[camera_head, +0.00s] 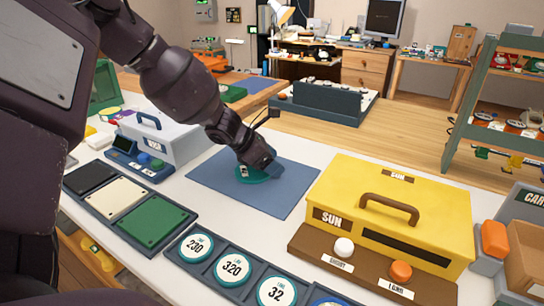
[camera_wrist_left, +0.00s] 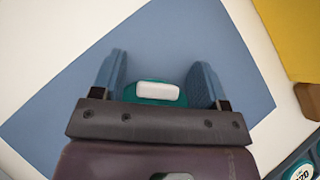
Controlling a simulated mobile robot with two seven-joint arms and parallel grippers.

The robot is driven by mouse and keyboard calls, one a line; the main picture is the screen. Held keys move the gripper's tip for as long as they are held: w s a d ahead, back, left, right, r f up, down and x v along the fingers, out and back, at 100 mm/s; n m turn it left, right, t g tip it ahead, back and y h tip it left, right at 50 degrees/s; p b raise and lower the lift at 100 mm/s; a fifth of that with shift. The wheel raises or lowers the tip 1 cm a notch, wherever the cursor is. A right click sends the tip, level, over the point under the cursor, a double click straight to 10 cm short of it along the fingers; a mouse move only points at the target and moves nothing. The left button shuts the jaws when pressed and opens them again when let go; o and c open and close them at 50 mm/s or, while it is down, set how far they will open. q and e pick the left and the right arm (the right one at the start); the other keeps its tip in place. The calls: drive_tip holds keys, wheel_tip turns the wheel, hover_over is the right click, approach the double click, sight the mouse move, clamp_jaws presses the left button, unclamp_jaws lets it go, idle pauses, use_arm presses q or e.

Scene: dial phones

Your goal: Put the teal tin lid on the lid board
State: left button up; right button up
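The teal tin lid (camera_head: 246,174) lies on a flat blue mat (camera_head: 220,188) in the middle of the white table. The left wrist view shows its white knob (camera_wrist_left: 158,91) and part of its teal rim. My left gripper (camera_head: 256,168) is down over the lid and hides much of it. In the left wrist view the two blue fingers (camera_wrist_left: 157,84) stand apart on either side of the knob, with gaps between. No board is marked as the lid board; a dark board (camera_head: 147,198) with black, cream and green squares lies at left. My right gripper is not in view.
A yellow box (camera_head: 440,205) marked SUN stands right of the mat, behind a brown button panel (camera_head: 330,243). A grey box with a blue handle (camera_head: 165,138) stands at left. A tray of numbered discs (camera_head: 215,280) lies in front. The mat's near part is bare.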

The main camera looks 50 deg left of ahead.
sight(243, 171)
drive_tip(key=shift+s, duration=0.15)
use_arm(q)
drive_tip(key=shift+r, duration=0.2)
drive_tip(key=p+v, duration=0.5)
drive_tip(key=v, duration=0.7)
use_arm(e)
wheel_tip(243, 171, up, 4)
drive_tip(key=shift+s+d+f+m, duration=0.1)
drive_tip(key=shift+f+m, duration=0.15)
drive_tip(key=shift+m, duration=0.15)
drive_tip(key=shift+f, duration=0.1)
use_arm(q)
drive_tip(key=shift+f, duration=0.1)
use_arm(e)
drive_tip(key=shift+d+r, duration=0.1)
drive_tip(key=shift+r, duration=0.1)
